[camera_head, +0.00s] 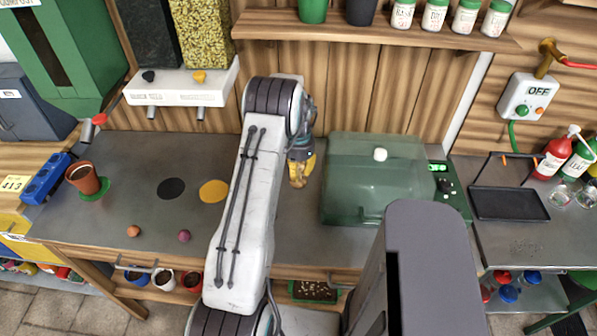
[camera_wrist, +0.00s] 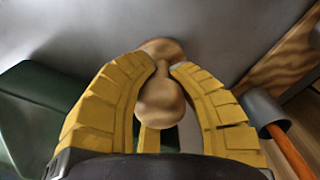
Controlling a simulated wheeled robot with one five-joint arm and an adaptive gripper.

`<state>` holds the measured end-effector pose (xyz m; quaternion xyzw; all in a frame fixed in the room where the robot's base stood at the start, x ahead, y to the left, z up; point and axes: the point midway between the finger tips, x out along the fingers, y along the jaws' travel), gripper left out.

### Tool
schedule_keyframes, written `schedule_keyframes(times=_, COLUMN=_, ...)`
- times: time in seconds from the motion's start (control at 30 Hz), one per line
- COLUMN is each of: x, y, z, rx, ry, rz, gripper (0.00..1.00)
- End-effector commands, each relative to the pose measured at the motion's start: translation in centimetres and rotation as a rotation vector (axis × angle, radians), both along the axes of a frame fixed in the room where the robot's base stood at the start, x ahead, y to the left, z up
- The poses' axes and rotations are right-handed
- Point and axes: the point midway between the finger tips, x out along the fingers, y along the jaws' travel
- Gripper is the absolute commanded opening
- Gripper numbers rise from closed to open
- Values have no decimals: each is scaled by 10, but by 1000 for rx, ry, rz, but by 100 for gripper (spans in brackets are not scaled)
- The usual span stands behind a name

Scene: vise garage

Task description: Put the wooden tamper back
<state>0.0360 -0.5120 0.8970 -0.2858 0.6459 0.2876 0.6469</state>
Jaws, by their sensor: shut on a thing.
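My gripper (camera_head: 300,180) hangs in front of the wooden back wall, over the grey bench and left of the clear green lid (camera_head: 372,170). In the wrist view its yellow fingers (camera_wrist: 167,68) are shut on the wooden tamper (camera_wrist: 160,104). The tamper is light brown, with a rounded knob between the fingers, a narrow neck and a wider end beyond the fingertips. In the head view I cannot make out the tamper apart from the yellow fingers. I cannot tell whether its far end touches the grey surface behind it.
Two small balls lie near the front edge. A grey-headed tool with an orange handle (camera_wrist: 288,148) is close right of my fingers in the wrist view.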

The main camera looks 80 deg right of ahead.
Motion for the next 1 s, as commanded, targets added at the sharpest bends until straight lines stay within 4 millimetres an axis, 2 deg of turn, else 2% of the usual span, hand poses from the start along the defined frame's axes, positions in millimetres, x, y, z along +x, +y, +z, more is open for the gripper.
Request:
schedule_keyframes(times=0.07, x=0, y=0, z=-4, rx=0, ry=0, rz=0, gripper=0)
schedule_keyframes(times=0.1, x=0, y=0, z=-2, rx=0, ry=0, rz=0, gripper=24)
schedule_keyframes(times=0.37, x=0, y=0, z=-2, rx=0, ry=0, rz=0, gripper=46)
schedule_keyframes(times=0.77, x=0, y=-1, z=6, rx=-2, ry=1, rz=0, gripper=46)
schedule_keyframes(times=1.0, x=0, y=-2, z=42, rx=-5, ry=0, rz=0, gripper=46)
